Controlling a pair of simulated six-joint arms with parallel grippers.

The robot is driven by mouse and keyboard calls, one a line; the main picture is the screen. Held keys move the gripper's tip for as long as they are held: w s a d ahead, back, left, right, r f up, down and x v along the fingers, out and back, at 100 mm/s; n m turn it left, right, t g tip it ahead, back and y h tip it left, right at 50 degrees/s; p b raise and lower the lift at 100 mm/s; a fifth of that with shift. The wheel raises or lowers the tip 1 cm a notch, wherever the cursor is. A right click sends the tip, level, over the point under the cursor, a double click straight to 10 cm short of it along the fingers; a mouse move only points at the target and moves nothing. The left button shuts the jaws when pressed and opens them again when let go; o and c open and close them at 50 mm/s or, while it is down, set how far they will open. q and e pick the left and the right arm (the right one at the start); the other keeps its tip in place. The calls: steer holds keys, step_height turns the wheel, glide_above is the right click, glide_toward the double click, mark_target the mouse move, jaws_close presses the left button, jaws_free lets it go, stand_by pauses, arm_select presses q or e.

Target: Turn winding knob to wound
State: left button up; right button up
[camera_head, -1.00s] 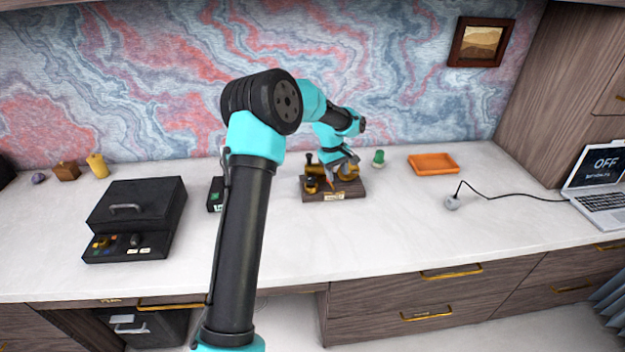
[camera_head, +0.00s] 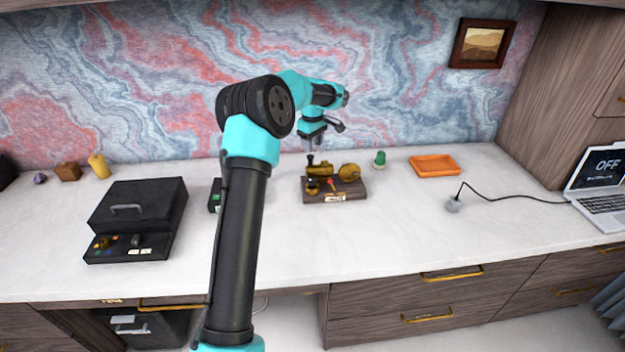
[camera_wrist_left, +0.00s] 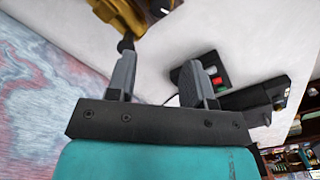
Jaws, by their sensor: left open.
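A brass device on a dark wooden base (camera_head: 352,192) stands on the white countertop. It has a dark upright knob (camera_head: 310,160) at its left, a round brass part (camera_head: 349,172) at its right and a small red pointer in front. I cannot read its label. My left gripper (camera_head: 311,150) is above the back left of the device, near the dark knob. In the left wrist view the gripper (camera_wrist_left: 158,82) is open and empty, with the brass device (camera_wrist_left: 112,15) beyond its left finger. My right gripper is not in view.
A black box (camera_head: 135,205) with controls stands at left. A small dark box with a green button (camera_head: 215,196) sits partly behind my arm. A green piece (camera_head: 380,158), orange tray (camera_head: 435,165) and corded plug (camera_head: 453,204) are at right. The front countertop is clear.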

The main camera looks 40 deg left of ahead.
mark_target(312, 179)
arm_select(q)
step_height(312, 179, down, 16)
steer(key=shift+r, duration=0.2)
stand_by(0.4)
steer(key=c, duration=0.7)
steer(key=shift+o, duration=0.2)
